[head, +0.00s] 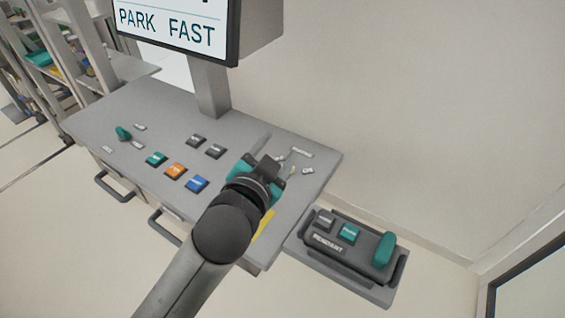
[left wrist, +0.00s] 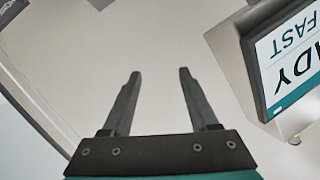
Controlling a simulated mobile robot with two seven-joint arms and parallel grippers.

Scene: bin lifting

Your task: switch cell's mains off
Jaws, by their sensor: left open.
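The grey control console (head: 110,115) stands in the middle of the head view. My left gripper (head: 265,165) is over the console's right part, its arm coming up from the bottom of the picture. It hides much of that area, and I cannot make out the mains switch behind it. Small pale labels (head: 302,152) and a bit of yellow panel (head: 263,226) show around the gripper. In the left wrist view the two fingers (left wrist: 160,75) are apart with nothing between them. My right gripper is not in view.
The console also carries a green knob (head: 123,133), an orange button (head: 176,171), a blue button (head: 197,184) and several others. A screen (head: 175,25) stands behind. A pendant (head: 350,240) lies on a shelf at the right. Shelving (head: 95,50) is at far left.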

